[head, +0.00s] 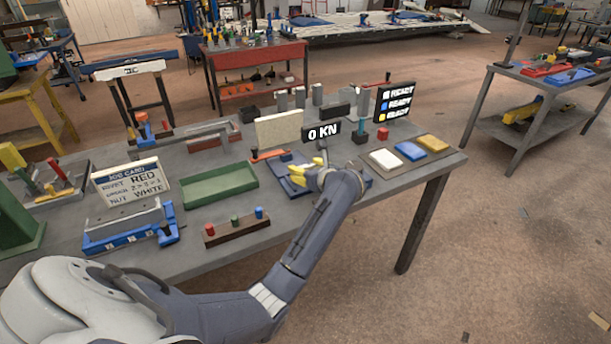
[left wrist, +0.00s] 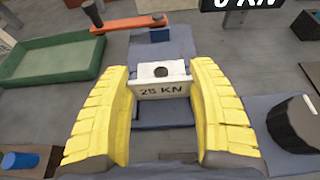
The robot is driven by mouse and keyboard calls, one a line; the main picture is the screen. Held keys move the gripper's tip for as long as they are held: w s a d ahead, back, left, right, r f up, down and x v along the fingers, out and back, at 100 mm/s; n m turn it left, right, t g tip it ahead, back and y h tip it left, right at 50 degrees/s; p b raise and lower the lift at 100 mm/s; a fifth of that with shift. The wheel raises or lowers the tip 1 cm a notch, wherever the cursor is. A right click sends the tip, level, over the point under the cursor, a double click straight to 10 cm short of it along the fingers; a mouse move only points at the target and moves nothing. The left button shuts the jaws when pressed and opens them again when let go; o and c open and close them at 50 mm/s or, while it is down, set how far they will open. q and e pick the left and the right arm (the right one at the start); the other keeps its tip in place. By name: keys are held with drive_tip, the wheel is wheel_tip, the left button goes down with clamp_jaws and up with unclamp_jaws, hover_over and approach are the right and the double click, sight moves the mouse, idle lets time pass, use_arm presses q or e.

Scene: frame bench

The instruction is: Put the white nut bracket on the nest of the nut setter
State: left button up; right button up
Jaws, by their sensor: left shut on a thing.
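The white nut bracket (left wrist: 162,84) shows in the left wrist view with a dark round hole and a label that looks like "25 KN". My left gripper (left wrist: 164,90) has its yellow fingers shut on it, one on each side. In the head view my left gripper (head: 307,170) is over the blue-grey fixture (head: 289,187) behind the small rack, and the bracket is hidden. A blue-grey plate (left wrist: 160,115) lies under the bracket; I cannot tell whether they touch. Which part is the nut setter's nest is unclear. My right gripper is not in view.
A "0 KN" display (head: 321,133) stands just behind the gripper. An orange bar (head: 269,154) is close by. A green tray (head: 219,186) is left, a peg rack (head: 237,227) in front. White (head: 385,160), blue and yellow pads and a READY sign (head: 396,103) are right.

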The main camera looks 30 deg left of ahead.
use_arm(q)
drive_tip(key=shift+f, duration=1.25)
drive_tip(key=shift+f, duration=0.1)
drive_tip(key=o, duration=1.3)
